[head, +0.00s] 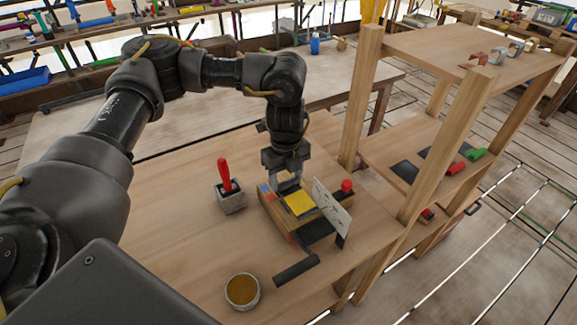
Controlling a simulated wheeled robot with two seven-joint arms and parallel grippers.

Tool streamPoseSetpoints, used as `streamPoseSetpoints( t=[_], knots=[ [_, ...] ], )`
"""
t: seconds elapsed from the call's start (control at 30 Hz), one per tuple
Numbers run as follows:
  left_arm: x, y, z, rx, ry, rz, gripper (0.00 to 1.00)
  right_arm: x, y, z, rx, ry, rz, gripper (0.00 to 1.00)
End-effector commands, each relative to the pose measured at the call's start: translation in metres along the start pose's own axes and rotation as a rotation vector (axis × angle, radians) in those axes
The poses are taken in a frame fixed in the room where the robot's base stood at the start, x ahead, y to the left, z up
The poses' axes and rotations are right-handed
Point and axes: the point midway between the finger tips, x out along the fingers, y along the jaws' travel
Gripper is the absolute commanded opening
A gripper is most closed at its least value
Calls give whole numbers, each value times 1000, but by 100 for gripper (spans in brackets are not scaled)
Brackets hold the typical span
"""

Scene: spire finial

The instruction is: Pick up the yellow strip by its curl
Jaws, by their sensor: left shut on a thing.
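The yellow strip (299,203) shows as a bright yellow patch on top of a small wooden block (275,220) on the table. My left gripper (288,187) points down over the far edge of the yellow strip and is shut on it there. The fingers cover the gripped edge, so the curl itself is hidden. I cannot tell whether the strip is lifted clear of the block. My right gripper is not in view.
A white panel (331,208) stands just right of the strip, with a red knob (347,186) behind it. A grey holder (231,201) with a red-handled tool (224,175) stands left. A round tin (242,291) and black crank (297,267) are in front. A wooden shelf (475,84) rises at right.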

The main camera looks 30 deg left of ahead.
Motion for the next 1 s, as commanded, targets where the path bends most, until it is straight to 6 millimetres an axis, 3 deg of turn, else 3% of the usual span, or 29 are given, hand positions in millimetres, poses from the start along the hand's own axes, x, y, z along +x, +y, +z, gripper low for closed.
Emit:
streamPoseSetpoints(
  t=[0.03,0.1,0.4,0.7,1.0],
  knots=[
    [-19,5,-5,4,2,1,25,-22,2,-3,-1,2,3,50],
    [-28,11,-12,4,1,1,25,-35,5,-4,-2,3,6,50],
    [-49,48,-53,5,2,2,25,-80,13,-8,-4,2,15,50],
    [-57,67,-73,1,0,1,25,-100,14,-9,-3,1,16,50],
    [-57,70,-77,-8,0,0,25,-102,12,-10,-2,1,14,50]
  ],
)
